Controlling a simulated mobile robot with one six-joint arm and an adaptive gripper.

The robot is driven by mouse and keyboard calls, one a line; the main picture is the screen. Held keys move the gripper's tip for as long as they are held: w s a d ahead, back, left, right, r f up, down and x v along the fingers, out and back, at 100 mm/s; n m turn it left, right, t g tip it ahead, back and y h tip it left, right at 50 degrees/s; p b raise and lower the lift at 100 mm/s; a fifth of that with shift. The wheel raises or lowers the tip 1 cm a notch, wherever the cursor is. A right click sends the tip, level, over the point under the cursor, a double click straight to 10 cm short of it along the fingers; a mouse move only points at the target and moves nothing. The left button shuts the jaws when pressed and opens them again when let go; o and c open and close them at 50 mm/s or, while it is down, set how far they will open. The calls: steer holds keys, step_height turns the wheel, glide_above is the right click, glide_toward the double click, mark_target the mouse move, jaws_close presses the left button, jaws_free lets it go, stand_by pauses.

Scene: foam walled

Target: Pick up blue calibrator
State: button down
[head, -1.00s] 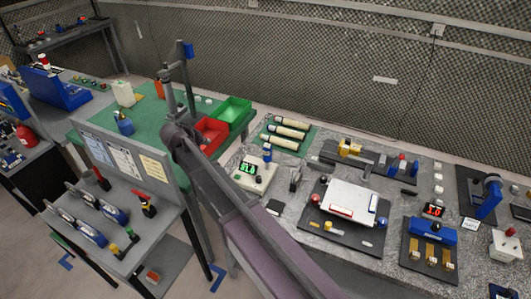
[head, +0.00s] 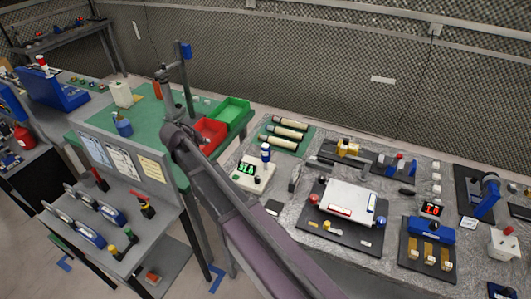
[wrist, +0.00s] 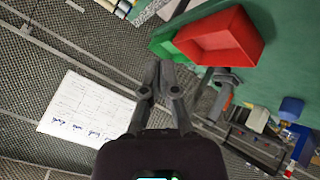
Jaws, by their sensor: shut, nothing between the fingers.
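A small blue and white cylinder (head: 266,153), which looks like the blue calibrator, stands upright by the white meter (head: 252,176) with a green display, on the grey speckled bench in the head view. I cannot tell if it rests on the meter or just behind it. I cannot make it out surely in the wrist view. My gripper (wrist: 161,72) shows in the wrist view, its fingers together and empty. The red bin (wrist: 228,38) lies beyond its fingers, apart from them. In the head view I cannot pick out the fingertips.
The red bin (head: 205,140) and green bin (head: 233,110) stand left of the meter, near my arm. Cream cylinders (head: 287,132) lie behind it on a green mat. A white box (head: 349,198) on a dark plate stands to its right. A mesh wall (head: 310,70) closes the back.

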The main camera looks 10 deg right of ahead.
steer(key=c, duration=0.8)
jaws_free()
steer(key=shift+d, duration=0.15)
steer(key=o, duration=0.4)
steer(key=shift+w+d, duration=0.15)
steer(key=shift+d, duration=0.1)
steer(key=shift+c, duration=0.2)
steer(key=o, duration=0.4)
steer(key=shift+w+d+g+p, duration=0.2)
steer(key=shift+d+g+p, duration=0.1)
steer(key=shift+d, duration=0.25)
steer(key=shift+w+d+g+p, duration=0.15)
steer(key=shift+d+g, duration=0.15)
steer(key=shift+d, duration=0.25)
steer(key=g+y+p, duration=0.6)
glide_above(267, 145)
steer(key=shift+s+r, duration=0.1)
steer(key=shift+r, duration=0.35)
steer(key=shift+f, duration=0.1)
step_height(267, 145, down, 8)
steer(key=b, duration=0.9)
steer(key=shift+f, duration=0.25)
